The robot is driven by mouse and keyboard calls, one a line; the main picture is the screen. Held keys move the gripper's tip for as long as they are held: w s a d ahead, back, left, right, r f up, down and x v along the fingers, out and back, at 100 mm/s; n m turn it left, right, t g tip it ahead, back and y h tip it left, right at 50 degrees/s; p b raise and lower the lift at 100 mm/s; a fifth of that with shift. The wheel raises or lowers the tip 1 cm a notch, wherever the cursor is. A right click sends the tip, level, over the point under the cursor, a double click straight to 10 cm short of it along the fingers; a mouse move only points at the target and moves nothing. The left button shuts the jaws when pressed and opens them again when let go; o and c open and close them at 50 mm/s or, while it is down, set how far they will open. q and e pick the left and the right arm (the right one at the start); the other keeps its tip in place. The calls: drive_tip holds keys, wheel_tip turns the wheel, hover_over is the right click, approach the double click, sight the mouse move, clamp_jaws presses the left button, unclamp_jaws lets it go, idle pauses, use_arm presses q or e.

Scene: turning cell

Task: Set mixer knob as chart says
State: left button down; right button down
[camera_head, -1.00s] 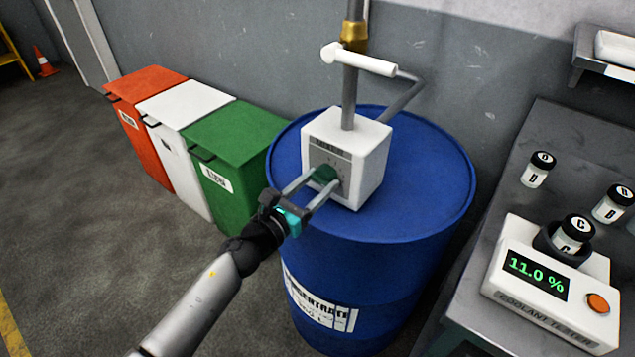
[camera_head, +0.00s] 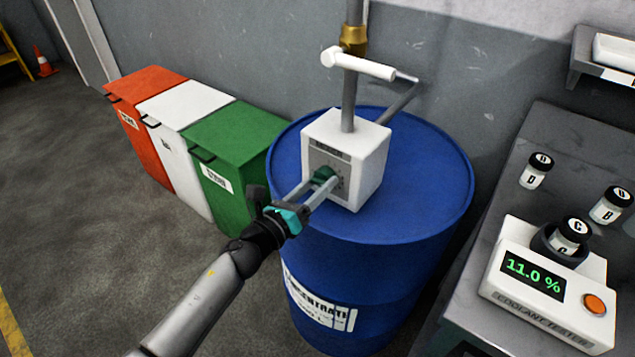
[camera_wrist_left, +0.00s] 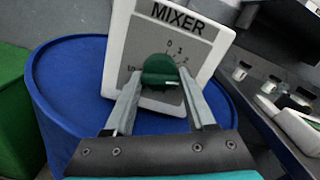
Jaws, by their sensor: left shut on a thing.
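The white mixer box (camera_head: 366,152) stands on the blue drum (camera_head: 430,215), with the word MIXER on its front in the left wrist view (camera_wrist_left: 226,40). Its dark green knob (camera_wrist_left: 160,72) sits on a grey dial plate with numbers around it. A white mark on the knob points to the lower right. Some dial numbers are hidden by the knob and fingers. My left gripper (camera_head: 322,183) is shut on the knob, one finger on each side. My right gripper is not in view. No chart can be made out.
A coolant tester (camera_head: 535,320) reading 11.0 % sits on the bench at right, with sample jar C (camera_head: 571,232) in its holder. Jars D (camera_head: 536,171) and B (camera_head: 611,205) stand behind. Orange, white and green bins (camera_head: 235,140) stand left of the drum. A pipe with handle (camera_head: 350,95) rises from the box.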

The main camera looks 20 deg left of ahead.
use_arm(q)
drive_tip(key=n+p, duration=0.1)
drive_tip(key=n, duration=0.3)
drive_tip(key=shift+n, duration=0.3)
drive_tip(key=shift+n+p, duration=0.85)
drive_tip(key=shift+n, duration=1.75)
drive_tip(key=shift+c, duration=1.2)
unclamp_jaws()
drive_tip(key=shift+s, duration=0.1)
drive_tip(key=v, duration=1.5)
drive_tip(key=shift+r, duration=0.15)
